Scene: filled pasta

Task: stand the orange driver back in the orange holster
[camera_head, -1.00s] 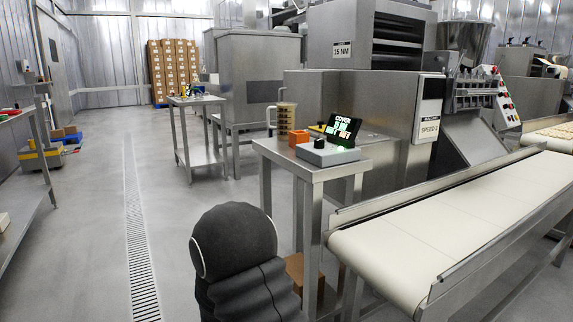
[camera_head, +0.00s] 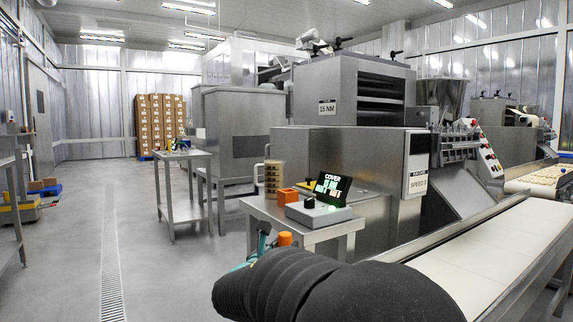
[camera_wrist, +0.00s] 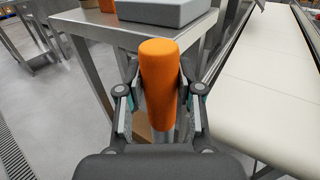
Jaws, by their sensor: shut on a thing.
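The orange driver (camera_wrist: 159,85) is upright between the two fingers of my gripper (camera_wrist: 158,108) in the wrist view, and the gripper is shut on its handle. In the head view only the orange top of the driver (camera_head: 285,239) shows, in front of the small steel table's near edge; my dark arm hides the rest. The orange holster (camera_head: 288,196) stands on that table, beyond the driver and apart from it. In the wrist view a small orange part at the top edge (camera_wrist: 107,5) appears to be the holster.
On the same steel table (camera_head: 258,207) are a grey box with a dark knob (camera_head: 318,214), a lit display (camera_head: 332,187) and a tan jug-like container (camera_head: 272,180). The pale conveyor (camera_head: 470,262) runs along the right. The floor to the left is open.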

